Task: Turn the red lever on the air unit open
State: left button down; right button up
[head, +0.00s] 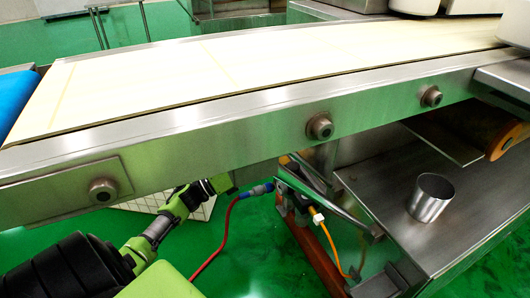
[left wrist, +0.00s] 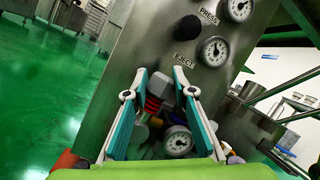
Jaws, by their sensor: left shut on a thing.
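In the left wrist view, the red lever (left wrist: 153,103) shows between the two teal fingers of my left gripper (left wrist: 159,72). The gripper is shut on it, with a grey cylindrical part just beside the red. The air unit's small round gauge (left wrist: 178,141) sits just below, between the fingers. The lever's exact angle is hard to read. In the head view, my left arm reaches in from the lower left and goes under the conveyor; the lever and fingertips are hidden behind its frame. My right gripper is not in view.
The conveyor (head: 240,75) runs across the head view above my left arm. A red hose (head: 222,235) with a blue connector (head: 262,189) hangs beneath it. A metal cup (head: 431,198) stands on a steel shelf (head: 380,190). Labelled panel gauges (left wrist: 213,51) are above the gripper.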

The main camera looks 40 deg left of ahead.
pick_arm(q)
jog(key=shift+s+d+f, duration=0.1)
jog(key=shift+d+f, duration=0.1)
jog(key=shift+d, duration=0.15)
jog(key=c, duration=1.7)
grip_release()
jog(key=shift+a, duration=0.1)
jog(key=shift+r, duration=0.1)
jog(key=v, duration=1.2)
jog(key=shift+a, duration=0.1)
